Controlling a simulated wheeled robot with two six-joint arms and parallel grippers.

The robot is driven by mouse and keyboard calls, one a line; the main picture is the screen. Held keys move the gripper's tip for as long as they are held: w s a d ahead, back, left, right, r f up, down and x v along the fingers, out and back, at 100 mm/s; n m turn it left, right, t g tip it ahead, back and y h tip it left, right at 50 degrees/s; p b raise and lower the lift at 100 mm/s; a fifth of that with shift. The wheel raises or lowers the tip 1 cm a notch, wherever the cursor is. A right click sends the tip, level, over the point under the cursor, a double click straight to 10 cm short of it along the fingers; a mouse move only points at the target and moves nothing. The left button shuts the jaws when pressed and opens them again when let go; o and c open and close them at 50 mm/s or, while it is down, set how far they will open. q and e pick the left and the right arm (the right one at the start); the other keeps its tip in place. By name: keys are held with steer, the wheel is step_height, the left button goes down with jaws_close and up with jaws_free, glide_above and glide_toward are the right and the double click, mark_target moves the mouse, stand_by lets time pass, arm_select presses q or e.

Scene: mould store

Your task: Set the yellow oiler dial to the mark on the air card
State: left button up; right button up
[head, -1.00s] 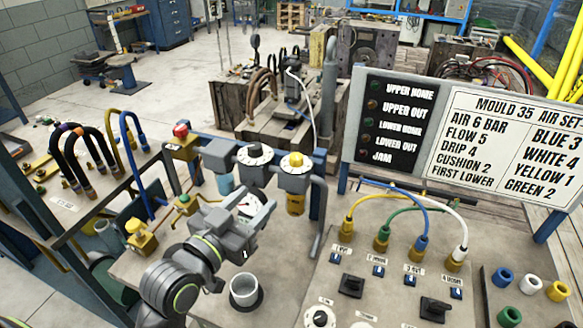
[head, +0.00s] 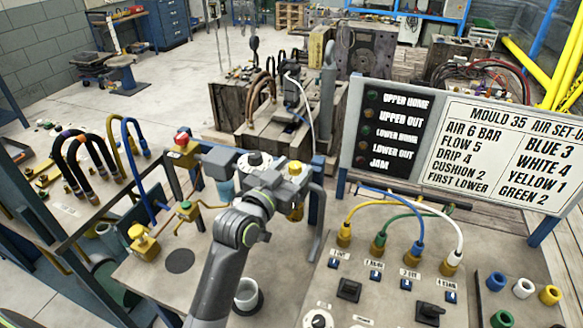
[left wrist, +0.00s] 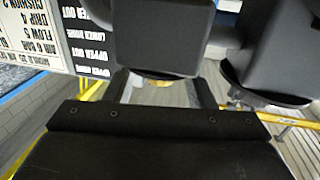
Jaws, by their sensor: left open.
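The yellow oiler dial (head: 296,167) sits on top of the grey oiler head, the right one of the grey units on the blue frame. Its yellow bowl (head: 297,213) hangs below. My left gripper (head: 288,181) is at the oiler's near side, open, partly covering it. In the upside-down left wrist view, a yellow patch, apparently the dial (left wrist: 155,82), shows between the two fingers, beside a dark block. Whether the fingers touch it is unclear, and its scale reading is hidden. The air card (head: 505,160) at right reads DRIP 4, among other settings. My right gripper is out of view.
A grey unit with a black-and-white dial (head: 255,161) stands close left of the oiler. A white cup (head: 247,293) stands below my left arm. The switch panel (head: 400,262) with coloured hoses lies at right. The lamp board (head: 391,130) stands beside the card.

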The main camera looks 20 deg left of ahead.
arm_select(q)
steer(key=c, duration=1)
steer(key=shift+o, duration=0.2)
steer(key=shift+f+m+h+b, duration=0.15)
steer(key=shift+m+h+b, duration=0.15)
steer(key=shift+h+b, duration=0.1)
steer(key=shift+w+a+m+g+h+b, duration=0.1)
steer(key=shift+m+g+h+b, duration=0.2)
steer(key=shift+m+h+b, duration=0.35)
steer(key=o, duration=1)
steer(key=shift+c, duration=0.2)
